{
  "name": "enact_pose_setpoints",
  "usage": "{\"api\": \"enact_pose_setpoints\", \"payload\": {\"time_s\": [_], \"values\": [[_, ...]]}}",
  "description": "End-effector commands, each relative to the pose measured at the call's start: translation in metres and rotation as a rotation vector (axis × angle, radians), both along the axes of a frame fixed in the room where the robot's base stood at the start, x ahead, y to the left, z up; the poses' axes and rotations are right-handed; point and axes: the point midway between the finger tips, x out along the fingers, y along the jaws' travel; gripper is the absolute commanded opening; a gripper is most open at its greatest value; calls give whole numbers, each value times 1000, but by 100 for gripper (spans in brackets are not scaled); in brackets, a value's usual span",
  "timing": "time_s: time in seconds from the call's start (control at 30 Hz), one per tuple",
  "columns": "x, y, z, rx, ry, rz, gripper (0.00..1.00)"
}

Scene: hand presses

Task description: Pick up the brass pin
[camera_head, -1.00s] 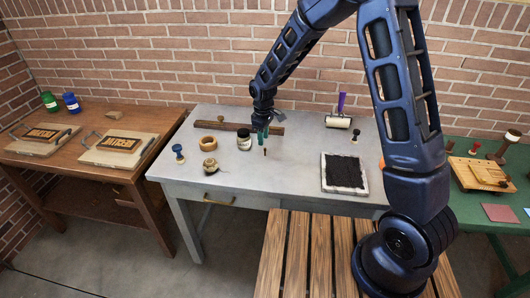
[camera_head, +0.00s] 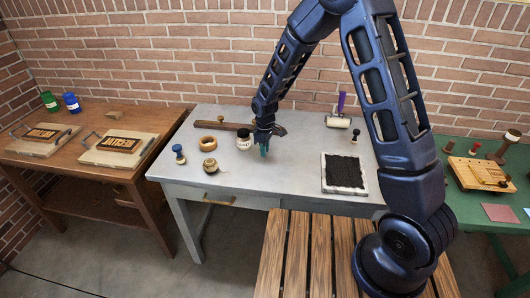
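I cannot make out the brass pin now. In the earlier frame a small upright brownish pin stood on the table at about the spot where the fingertips are now, so the fingers likely hide it. I cannot tell whether they touch it.
Near the gripper stand the white-labelled jar (camera_head: 243,139), a dark wooden bar (camera_head: 225,126) behind it, a wooden ring (camera_head: 208,141), a round twine-coloured pot (camera_head: 210,163) and a blue-knobbed stamp (camera_head: 179,153). A black ink tray (camera_head: 345,172) lies right. The table front is clear.

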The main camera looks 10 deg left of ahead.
Motion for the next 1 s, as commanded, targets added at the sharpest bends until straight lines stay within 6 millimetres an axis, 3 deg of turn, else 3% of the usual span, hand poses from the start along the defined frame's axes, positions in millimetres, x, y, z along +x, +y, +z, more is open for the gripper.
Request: {"api": "enact_pose_setpoints", "payload": {"time_s": [0.03, 0.1, 0.57, 0.77, 1.0], "values": [[0, 0, 0, 0, 0, 0, 13], [0, 0, 0, 0, 0, 0, 0], [0, 0, 9, 1, -1, 0, 0], [1, 0, 44, 3, -4, 0, 0], [1, 0, 107, 4, -4, -1, 0]]}}
